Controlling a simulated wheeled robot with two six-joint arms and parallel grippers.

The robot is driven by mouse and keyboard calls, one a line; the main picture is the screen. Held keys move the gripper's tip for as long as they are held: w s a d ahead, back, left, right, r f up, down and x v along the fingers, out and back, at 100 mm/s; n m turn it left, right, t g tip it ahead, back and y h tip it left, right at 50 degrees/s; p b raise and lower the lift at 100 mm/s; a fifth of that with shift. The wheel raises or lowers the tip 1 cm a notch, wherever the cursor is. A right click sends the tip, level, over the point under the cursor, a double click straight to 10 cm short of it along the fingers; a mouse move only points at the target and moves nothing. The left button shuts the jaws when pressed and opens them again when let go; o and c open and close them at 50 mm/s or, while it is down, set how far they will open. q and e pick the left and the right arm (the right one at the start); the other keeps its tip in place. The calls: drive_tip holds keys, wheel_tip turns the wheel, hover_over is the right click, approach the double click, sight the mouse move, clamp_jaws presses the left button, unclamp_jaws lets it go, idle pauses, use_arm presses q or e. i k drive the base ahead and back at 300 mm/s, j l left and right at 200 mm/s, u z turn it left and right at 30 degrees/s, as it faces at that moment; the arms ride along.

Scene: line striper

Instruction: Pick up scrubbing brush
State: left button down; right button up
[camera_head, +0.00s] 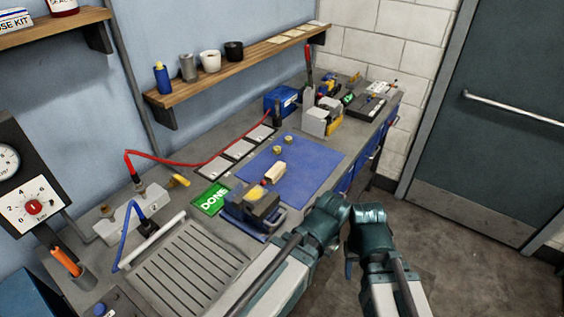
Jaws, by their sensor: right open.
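A small block with a pale wooden-looking body (275,172), which looks like the scrubbing brush, lies on the blue mat (312,168) on the workbench. Its bristles cannot be made out. My right gripper (366,214) is open and in front of the bench's near edge, to the right of and below the block in the picture, apart from it. The end of my left arm (326,213) is beside it, nearer the mat. Its fingers cannot be made out.
A grey and yellow device (256,205) stands at the mat's near-left corner beside a green DONE card (211,199). Two small brass pieces (283,144) lie on the mat. A grey and yellow machine (321,117) stands behind. The mat's right part is clear.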

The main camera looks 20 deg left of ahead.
sight(273, 175)
drive_tip(key=i+l+u, duration=0.45)
drive_tip(key=i+l, duration=0.3)
drive_tip(key=l, duration=0.15)
